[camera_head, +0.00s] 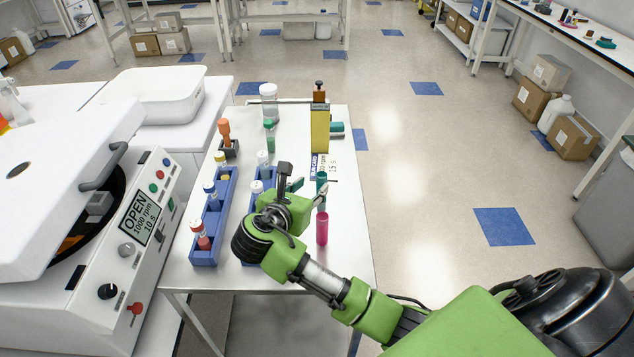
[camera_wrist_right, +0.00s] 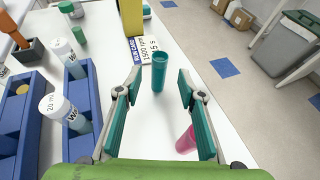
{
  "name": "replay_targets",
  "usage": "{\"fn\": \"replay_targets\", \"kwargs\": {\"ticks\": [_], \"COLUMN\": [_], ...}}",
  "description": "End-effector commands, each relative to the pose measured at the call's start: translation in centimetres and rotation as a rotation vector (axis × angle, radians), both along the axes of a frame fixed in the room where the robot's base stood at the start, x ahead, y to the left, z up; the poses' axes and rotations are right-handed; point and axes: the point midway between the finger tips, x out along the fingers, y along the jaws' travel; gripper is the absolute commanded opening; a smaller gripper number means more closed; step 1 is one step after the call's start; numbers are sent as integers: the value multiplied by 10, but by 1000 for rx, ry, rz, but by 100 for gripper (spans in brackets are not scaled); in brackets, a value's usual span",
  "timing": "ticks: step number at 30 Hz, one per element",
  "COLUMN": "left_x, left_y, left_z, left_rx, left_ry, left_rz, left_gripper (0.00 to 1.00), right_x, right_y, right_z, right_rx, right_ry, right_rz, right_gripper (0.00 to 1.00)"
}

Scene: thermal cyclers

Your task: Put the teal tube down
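The teal tube (camera_head: 321,180) stands upright on the white table (camera_head: 345,262). It also shows in the right wrist view (camera_wrist_right: 159,74), in the gap between the fingertips. My right gripper (camera_head: 308,191) is open, with its two teal-padded fingers spread in the right wrist view (camera_wrist_right: 161,84). There is a visible gap between each finger and the tube, and nothing is held. My left gripper is not in view.
A pink tube (camera_head: 322,228) stands close to my right finger. A yellow block (camera_head: 320,130) and a printed label (camera_wrist_right: 142,49) are behind. A machine reading OPEN (camera_head: 139,219) is at left.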

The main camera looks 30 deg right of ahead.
Motion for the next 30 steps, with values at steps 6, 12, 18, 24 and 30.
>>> {"fn": "replay_targets", "kwargs": {"ticks": [6, 12, 18, 24, 30], "left_x": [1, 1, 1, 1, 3], "left_y": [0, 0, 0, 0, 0], "left_z": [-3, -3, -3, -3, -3], "left_rx": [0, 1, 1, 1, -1], "left_ry": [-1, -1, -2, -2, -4], "left_rz": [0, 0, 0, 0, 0], "left_gripper": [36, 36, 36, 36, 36], "right_x": [-20, -28, -28, -28, -28], "right_y": [30, 38, 39, 39, 39], "right_z": [14, 20, 20, 20, 20], "right_rx": [2, 0, 0, 0, 0], "right_ry": [-1, 0, 0, 0, 0], "right_rz": [1, -1, -1, -1, 0], "right_gripper": [36, 36, 36, 36, 36]}}
